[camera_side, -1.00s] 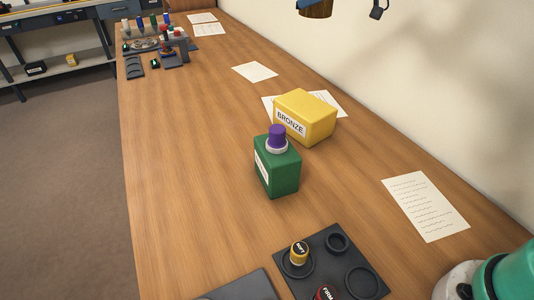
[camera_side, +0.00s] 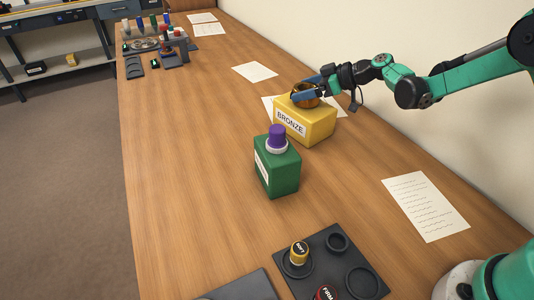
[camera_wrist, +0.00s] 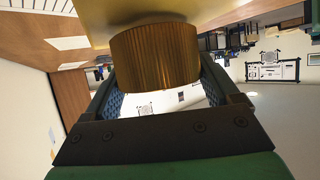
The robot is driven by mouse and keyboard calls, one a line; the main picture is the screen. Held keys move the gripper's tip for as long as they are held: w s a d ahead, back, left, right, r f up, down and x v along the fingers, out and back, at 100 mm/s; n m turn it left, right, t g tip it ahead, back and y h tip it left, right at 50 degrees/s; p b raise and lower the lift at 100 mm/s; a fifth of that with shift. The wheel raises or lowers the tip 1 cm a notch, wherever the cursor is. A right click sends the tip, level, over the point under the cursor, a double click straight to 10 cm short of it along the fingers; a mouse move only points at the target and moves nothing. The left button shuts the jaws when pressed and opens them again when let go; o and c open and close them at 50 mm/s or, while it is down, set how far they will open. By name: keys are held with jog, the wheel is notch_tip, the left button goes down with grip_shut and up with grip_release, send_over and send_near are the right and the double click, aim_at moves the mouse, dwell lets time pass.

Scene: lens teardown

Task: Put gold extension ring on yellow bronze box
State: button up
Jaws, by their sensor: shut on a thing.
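The gold extension ring (camera_side: 307,101) looks brown-gold and ribbed. My gripper (camera_side: 308,91) is shut on it, with blue fingers on either side. The ring is at the top of the yellow bronze box (camera_side: 318,126), which has a white BRONZE label on its front. In the wrist view the ring (camera_wrist: 155,57) sits between my fingers, against or very near the yellow box face (camera_wrist: 215,12). I cannot tell whether it rests on the box or hangs just above it.
A green box (camera_side: 280,172) with a purple-capped piece on top stands in front of the bronze box. A dark tray (camera_side: 318,262) with rings and knobs lies nearer. Papers lie around, and a tool rack (camera_side: 150,42) stands far left. The table's left side is clear.

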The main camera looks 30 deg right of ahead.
jog(key=shift+f, duration=0.25)
jog(key=o, duration=1.2)
jog(key=shift+c, duration=0.2)
jog(key=shift+r, duration=0.15)
jog(key=v, duration=1.2)
jog(key=s+a+m+g+h, duration=0.1)
jog(key=s+a+m+h, duration=0.2)
jog(key=s, duration=0.4)
jog(key=s+a+m+g+h, duration=0.1)
jog(key=s+a+m+h, duration=0.3)
jog(key=s, duration=0.4)
jog(key=shift+s+a+f+m+h, duration=0.2)
jog(key=shift+f+m+h, duration=0.15)
jog(key=shift+m+h, duration=0.2)
